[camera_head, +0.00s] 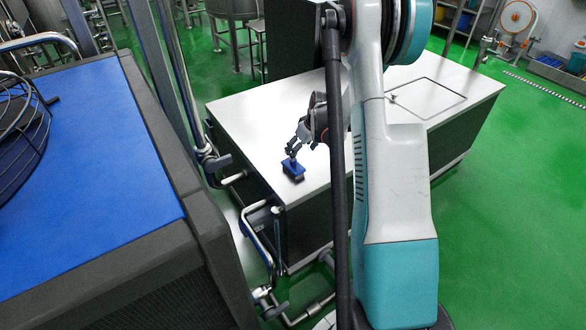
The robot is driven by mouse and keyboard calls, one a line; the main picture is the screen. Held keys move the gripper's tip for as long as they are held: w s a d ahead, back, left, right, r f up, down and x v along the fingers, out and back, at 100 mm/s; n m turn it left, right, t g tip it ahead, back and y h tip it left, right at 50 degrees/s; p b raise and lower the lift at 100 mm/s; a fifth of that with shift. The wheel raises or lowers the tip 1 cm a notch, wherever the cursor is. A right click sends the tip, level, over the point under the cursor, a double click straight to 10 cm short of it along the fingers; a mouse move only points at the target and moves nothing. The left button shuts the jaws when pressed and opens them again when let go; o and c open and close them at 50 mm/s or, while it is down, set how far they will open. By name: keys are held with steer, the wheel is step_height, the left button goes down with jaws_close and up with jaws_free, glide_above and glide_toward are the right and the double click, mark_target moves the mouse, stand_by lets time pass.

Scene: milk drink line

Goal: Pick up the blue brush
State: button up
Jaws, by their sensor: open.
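The blue brush (293,171) lies on the white-topped counter (245,120), near its front left edge. It is small, with a blue top and a darker underside. My gripper (292,152) is just above the brush, its fingers pointing down toward it. The gripper is open. At this size I cannot tell whether the fingers touch the brush or stand apart from it. My arm hides part of the counter to the right of the gripper.
A dark-framed machine with a blue top (105,150) and a wire guard (22,125) stands at the left. Steel pipes (262,240) run between it and the counter. A dark box (293,50) stands at the counter's back. The counter top around the brush is clear.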

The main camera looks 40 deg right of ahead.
mark_target(293, 165)
steer(key=b+x, duration=0.4)
steer(key=x, duration=0.7)
steer(key=shift+w+f, duration=0.15)
steer(key=shift+w, duration=0.1)
steer(key=shift+a, duration=0.1)
steer(key=shift+c, duration=0.6)
steer(key=c, duration=1.1)
